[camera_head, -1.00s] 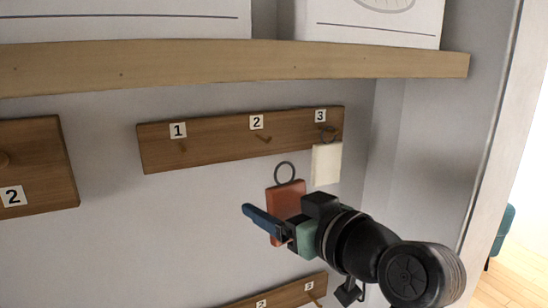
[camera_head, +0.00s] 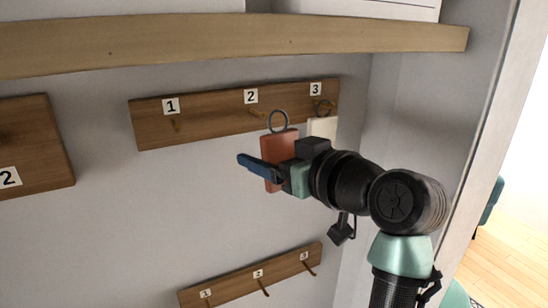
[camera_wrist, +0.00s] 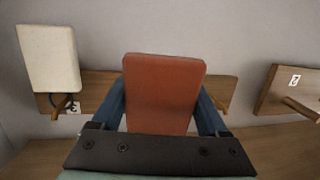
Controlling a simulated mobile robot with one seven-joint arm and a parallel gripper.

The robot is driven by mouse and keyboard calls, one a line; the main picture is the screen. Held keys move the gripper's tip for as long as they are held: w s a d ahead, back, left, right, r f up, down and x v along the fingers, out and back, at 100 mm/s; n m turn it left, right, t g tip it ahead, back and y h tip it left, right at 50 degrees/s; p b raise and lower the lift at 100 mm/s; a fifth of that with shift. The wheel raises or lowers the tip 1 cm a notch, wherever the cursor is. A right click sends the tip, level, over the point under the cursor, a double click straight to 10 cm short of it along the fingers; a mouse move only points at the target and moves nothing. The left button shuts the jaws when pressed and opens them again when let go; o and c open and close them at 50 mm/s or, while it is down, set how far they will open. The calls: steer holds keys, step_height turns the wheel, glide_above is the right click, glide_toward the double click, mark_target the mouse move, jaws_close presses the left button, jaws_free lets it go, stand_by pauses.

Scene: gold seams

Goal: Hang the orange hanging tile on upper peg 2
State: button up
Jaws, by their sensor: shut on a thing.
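The orange tile (camera_head: 279,152) is reddish-orange with a dark ring at its top. My gripper (camera_head: 262,172) is shut on it and holds it upright in front of the upper board (camera_head: 205,117). In the head view the ring overlaps the area just right of upper peg 2 (camera_head: 257,113), below the label 2. I cannot tell whether the ring touches the peg. In the wrist view the orange tile (camera_wrist: 164,92) stands between the blue fingers and hides the board's middle.
A cream tile (camera_head: 322,127) hangs on upper peg 3, close right of the orange tile. Upper peg 1 (camera_head: 176,126) is bare. A wooden shelf (camera_head: 230,45) runs above. A lower pegboard (camera_head: 250,277) and another board at left (camera_head: 35,150) also show.

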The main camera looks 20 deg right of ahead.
steer(key=shift+w, duration=0.65)
steer(key=shift+d+r+b+x, duration=0.15)
steer(key=shift+x, duration=0.75)
steer(key=shift+d+r+b+x, duration=0.1)
steer(key=shift+r+b+x, duration=0.05)
steer(key=shift+x, duration=0.7)
stand_by(2.3)
steer(key=shift+w+f, duration=0.2)
steer(key=shift+w, duration=0.35)
stand_by(1.4)
steer(key=shift+w+f+b, duration=0.45)
steer(key=shift+w+b, duration=0.05)
steer(key=shift+b, duration=0.1)
stand_by(0.8)
